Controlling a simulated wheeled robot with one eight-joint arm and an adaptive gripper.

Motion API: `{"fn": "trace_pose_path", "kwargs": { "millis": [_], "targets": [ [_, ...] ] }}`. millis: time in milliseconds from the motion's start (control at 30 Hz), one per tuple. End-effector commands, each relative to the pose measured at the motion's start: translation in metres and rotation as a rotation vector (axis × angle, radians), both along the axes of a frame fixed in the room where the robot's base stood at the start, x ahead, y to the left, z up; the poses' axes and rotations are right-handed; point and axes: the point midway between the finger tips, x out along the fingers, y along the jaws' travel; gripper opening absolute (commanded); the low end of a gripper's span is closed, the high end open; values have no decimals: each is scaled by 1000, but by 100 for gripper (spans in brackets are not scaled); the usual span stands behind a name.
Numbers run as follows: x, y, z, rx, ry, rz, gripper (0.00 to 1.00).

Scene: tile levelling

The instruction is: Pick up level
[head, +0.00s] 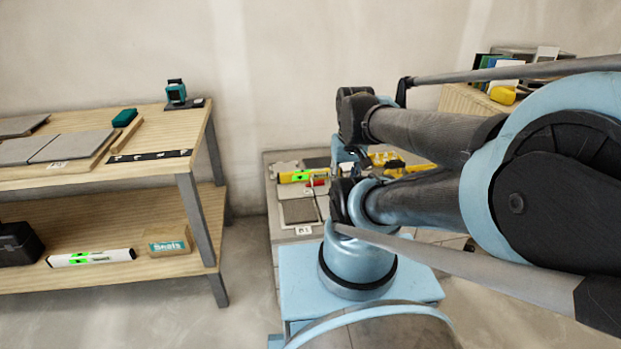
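A yellow level with bright green vials (298,176) lies near the far side of a low grey work surface (274,190), in the middle of the head view. Its right end runs towards my arm, which hides what lies behind it. A second level, white with green marks (90,258), lies on the lower shelf of the wooden bench at left. My arm fills the right of the view. Small blue and dark parts of it show beside the yellow level's right end. I cannot make out the gripper's fingers, or whether they touch anything.
A square grey tile (299,211) and a small red item (316,183) lie near the yellow level. The wooden bench (190,116) carries tiles, a teal block (124,118) and a teal device (176,92). A box (167,240) sits below. Floor shows between bench and work surface.

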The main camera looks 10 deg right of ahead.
Motion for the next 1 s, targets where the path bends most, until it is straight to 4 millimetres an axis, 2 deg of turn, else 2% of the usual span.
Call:
{"fn": "trace_pose_path", "kwargs": {
  "millis": [67, 267, 600, 1000],
  "targets": [
    [-6, 0, 6, 2, -9, -9, 23],
    [17, 1, 23, 19, 3, -99, 23],
    [80, 5, 54, 61, 33, -341, 23],
    [165, 11, 66, 98, 68, -628, 23]
  ]
}}
